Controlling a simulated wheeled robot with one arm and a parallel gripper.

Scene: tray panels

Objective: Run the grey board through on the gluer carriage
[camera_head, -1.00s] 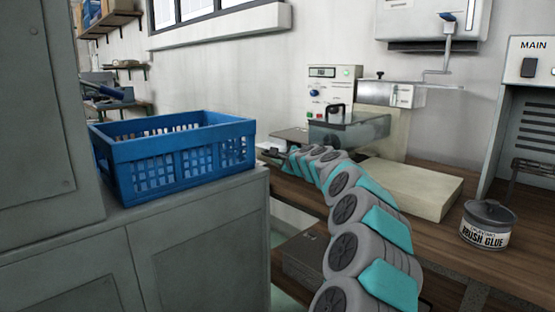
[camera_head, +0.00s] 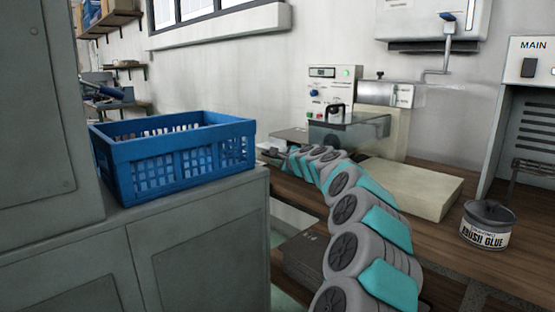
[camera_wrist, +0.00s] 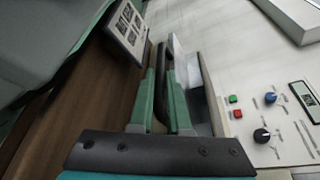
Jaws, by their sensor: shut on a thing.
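The gluer (camera_head: 334,88) stands on the bench against the wall, a pale machine with a small display, buttons and a clear cover. Its control panel shows at the right of the wrist view (camera_wrist: 272,110). My gripper (camera_wrist: 161,72) is beside the machine, its two green fingers closed around a dark upright bar (camera_wrist: 161,58), which looks like a handle. A pale grey flat part (camera_wrist: 186,72) lies just right of the fingers; I cannot tell if it is the grey board or the carriage. In the head view a flat grey plate (camera_head: 289,134) sits left of the gluer, and my gripper is mostly hidden by my arm.
A blue crate (camera_head: 180,160) stands on the grey cabinet (camera_head: 200,240) at left. A brush glue can (camera_head: 487,225) and a pale slab (camera_head: 412,187) are on the wooden bench right of my arm. A printed card (camera_wrist: 128,28) shows in the wrist view.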

